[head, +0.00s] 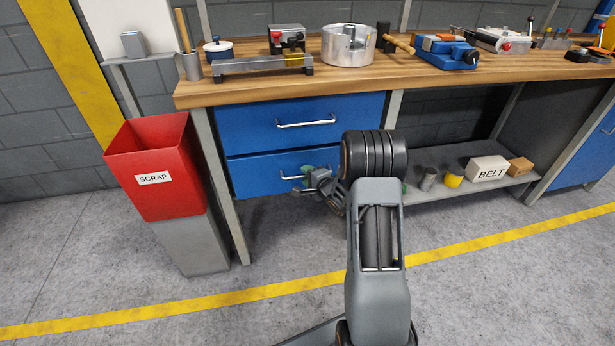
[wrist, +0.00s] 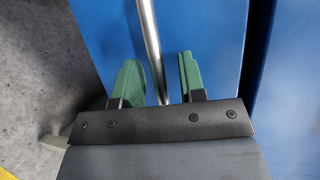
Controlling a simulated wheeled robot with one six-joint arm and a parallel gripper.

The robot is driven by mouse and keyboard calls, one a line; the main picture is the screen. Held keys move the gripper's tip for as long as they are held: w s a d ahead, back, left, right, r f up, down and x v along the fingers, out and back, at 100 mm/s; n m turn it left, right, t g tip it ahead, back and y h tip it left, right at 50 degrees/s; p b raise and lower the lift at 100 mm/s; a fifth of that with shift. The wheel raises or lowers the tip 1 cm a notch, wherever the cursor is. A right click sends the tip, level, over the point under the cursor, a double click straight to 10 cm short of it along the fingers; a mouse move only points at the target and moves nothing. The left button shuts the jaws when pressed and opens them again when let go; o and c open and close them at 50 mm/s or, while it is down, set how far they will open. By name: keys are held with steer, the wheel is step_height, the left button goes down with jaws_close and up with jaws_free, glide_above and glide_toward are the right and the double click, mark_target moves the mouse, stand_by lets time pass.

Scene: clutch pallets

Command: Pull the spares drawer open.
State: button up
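Two blue drawers hang under the workbench in the head view, an upper one (head: 255,122) with a silver bar handle (head: 306,124) and a lower one (head: 262,174) with its own bar handle (head: 290,177). No label can be read on either, so I cannot tell by name which is the spares drawer. Both look closed. My gripper (head: 307,179) is at the lower drawer's handle, partly hidden by my arm. In the wrist view my gripper's green fingers (wrist: 160,82) are apart, with the handle bar (wrist: 151,45) running between them and gaps on both sides.
A red scrap bin (head: 157,168) stands left of the drawers. A lower shelf (head: 440,187) to the right carries a BELT box (head: 487,168) and a yellow cup (head: 454,178). Tools and parts cover the wooden benchtop (head: 205,92). The floor in front is clear, with a yellow line (head: 200,303).

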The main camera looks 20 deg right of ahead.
steer(key=shift+c, duration=0.3)
jaws_close()
